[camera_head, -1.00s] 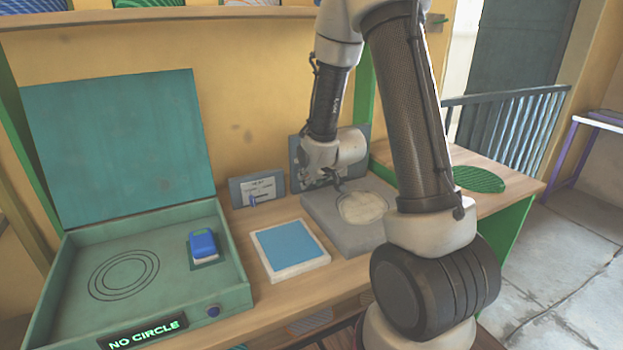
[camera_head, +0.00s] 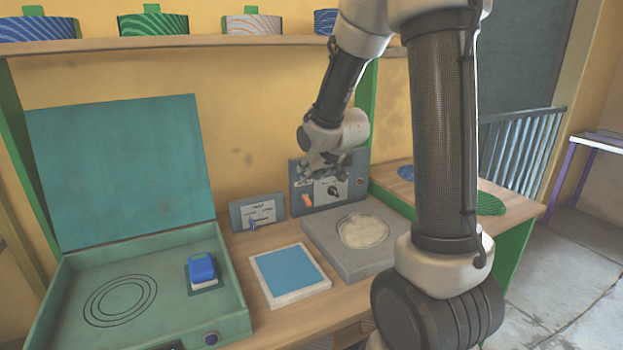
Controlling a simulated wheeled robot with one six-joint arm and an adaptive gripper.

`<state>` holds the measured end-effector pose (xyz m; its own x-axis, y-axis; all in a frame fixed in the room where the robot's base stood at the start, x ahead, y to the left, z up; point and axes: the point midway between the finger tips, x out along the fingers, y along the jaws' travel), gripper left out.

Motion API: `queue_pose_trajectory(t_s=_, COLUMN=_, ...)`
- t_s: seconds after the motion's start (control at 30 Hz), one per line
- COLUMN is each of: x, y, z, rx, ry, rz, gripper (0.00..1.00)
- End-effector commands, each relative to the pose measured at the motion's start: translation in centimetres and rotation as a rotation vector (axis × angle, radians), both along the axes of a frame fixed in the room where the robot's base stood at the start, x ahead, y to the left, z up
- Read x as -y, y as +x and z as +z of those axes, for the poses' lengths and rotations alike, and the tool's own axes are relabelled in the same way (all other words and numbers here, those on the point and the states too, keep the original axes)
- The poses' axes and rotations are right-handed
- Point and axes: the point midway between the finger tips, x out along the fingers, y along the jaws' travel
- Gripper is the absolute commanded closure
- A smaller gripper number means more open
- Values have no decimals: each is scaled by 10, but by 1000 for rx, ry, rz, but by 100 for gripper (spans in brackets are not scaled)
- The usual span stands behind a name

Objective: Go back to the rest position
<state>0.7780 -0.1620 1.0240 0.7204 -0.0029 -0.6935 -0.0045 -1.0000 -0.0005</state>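My gripper (camera_head: 328,172) is in front of the upright control panel (camera_head: 300,190) at the back of the bench, raised above the grey block (camera_head: 335,255). It covers part of the panel's upper area. No held object shows, but the fingers are too small and dark to tell whether they are open or shut. The grey block has a pale round disc (camera_head: 363,231) in its top. An orange switch and a dark knob show on the panel below my gripper.
An open green case (camera_head: 235,302) with a blue-handled stamp (camera_head: 201,268) stands at left. A blue-topped white pad (camera_head: 288,272) lies in the middle. A small panel (camera_head: 257,212) stands behind it. A shelf (camera_head: 215,42) with several patterned containers runs above. A green mat (camera_head: 491,203) lies at right.

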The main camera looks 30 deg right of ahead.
Motion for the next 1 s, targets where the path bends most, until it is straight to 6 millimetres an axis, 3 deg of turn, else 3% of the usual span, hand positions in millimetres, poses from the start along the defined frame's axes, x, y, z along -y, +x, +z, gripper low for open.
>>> queue_pose_trajectory(t_s=0.37, x=0, y=0, z=0, rx=0, ry=-1, rz=1, gripper=64)
queue_pose_trajectory(t_s=0.53, x=3, y=-18, z=-17, rx=-102, ry=-15, rz=1, gripper=64)
queue_pose_trajectory(t_s=0.63, x=5, y=-50, z=-40, rx=-247, ry=-24, rz=-7, gripper=64)
queue_pose_trajectory(t_s=0.73, x=7, y=-92, z=-45, rx=-391, ry=-30, rz=-16, gripper=64)
queue_pose_trajectory(t_s=1.0, x=1, y=-212, z=5, rx=-622, ry=-22, rz=-21, gripper=64)
